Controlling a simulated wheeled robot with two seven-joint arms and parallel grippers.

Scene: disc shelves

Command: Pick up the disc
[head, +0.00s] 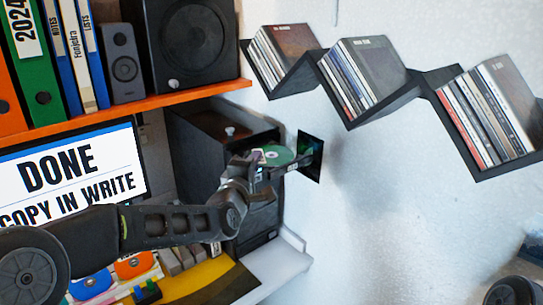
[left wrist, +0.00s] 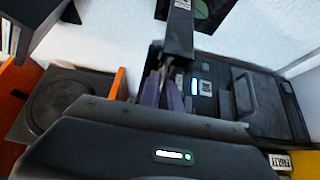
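A green disc (head: 277,156) with a pale centre shows in the head view, at the upper front of the black computer tower. My left gripper (head: 268,170) is right at the disc, and its fingers are partly hidden there. In the left wrist view the fingers of my left gripper (left wrist: 162,92) point at the tower front and lie close together. The disc cannot be made out in that view, so I cannot tell whether the fingers grip it. My right gripper is not in view.
The black tower (head: 205,150) stands under an orange shelf (head: 150,105) with binders and speakers. A monitor (head: 70,170) reads "DONE". Black zigzag wall shelves (head: 385,108) hold several disc cases. A small dark square panel (head: 316,170) sits on the white wall beside the disc.

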